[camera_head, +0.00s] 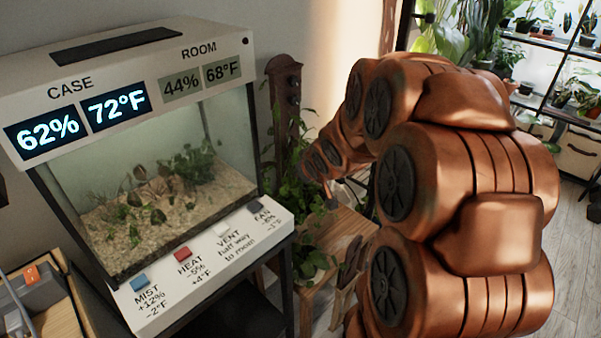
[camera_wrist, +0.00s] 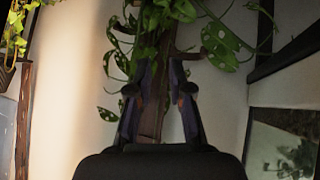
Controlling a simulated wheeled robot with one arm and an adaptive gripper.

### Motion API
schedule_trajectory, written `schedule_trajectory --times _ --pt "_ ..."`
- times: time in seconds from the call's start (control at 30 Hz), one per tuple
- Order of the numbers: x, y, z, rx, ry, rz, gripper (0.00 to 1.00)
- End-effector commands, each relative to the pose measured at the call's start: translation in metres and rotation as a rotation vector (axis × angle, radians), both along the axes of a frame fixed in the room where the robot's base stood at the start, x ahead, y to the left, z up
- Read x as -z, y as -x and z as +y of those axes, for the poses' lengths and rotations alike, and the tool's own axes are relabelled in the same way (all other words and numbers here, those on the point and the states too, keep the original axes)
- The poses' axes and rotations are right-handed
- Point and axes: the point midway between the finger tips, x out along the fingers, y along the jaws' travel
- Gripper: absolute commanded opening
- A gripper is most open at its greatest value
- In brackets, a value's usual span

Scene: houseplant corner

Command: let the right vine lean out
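A dark wooden post with pegs (camera_head: 284,110) stands right of the glass case, with green vines (camera_head: 296,190) growing thick on its lower part. The wrist view seems turned upside down: the post (camera_wrist: 152,115) shows bare at the bottom and leafy at the top. One leafy strand (camera_wrist: 226,45) with holed leaves hangs at the picture's right, by a peg; others (camera_wrist: 118,55) are at its left. I cannot tell which is the right vine. My gripper (camera_wrist: 160,92) is open, its fingers apart on either side of the post in the picture. In the head view my arm hides it.
The glass case (camera_head: 150,190) with a lit display stands left of the post. Its control ledge has a blue mist button (camera_head: 139,282) and a red heat button (camera_head: 182,254). A wooden stand (camera_head: 340,232) is below the post. Plant shelves (camera_head: 560,50) stand at the back right.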

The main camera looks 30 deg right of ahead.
Motion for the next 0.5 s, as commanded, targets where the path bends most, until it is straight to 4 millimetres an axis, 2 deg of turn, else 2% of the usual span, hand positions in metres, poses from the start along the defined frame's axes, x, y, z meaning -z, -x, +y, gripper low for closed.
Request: schedule_trajectory --times 0.03,0.1,0.3,0.5 --pt "0.023 -0.012 -0.012 -0.007 -0.004 -0.047 0.2" --pt "0.035 -0.029 -0.023 -0.028 -0.007 -0.128 0.2" --pt "0.064 -0.063 -0.051 -0.092 -0.04 -0.363 0.2" --pt "0.082 -0.076 -0.072 -0.147 -0.095 -0.596 0.2"
